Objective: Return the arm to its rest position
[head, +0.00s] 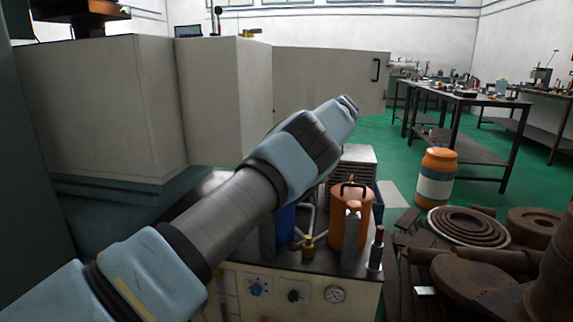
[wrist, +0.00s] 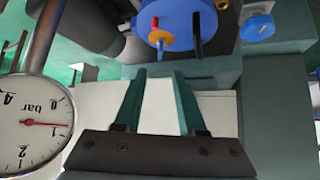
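My arm reaches from the lower left to the middle of the head view, over a bench-height machine (head: 300,283). My gripper is hidden behind the arm's end in that view. In the wrist view my gripper (wrist: 160,76) shows two teal fingers, apart, with nothing between them.
A pressure gauge (wrist: 32,125) is close at the left of the wrist view, and a blue knob (wrist: 257,27) is at upper right. An orange canister (head: 344,225) stands on the machine. Large grey cabinets (head: 105,110) stand behind; rusty metal parts (head: 490,260) lie right. Green floor is open beyond.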

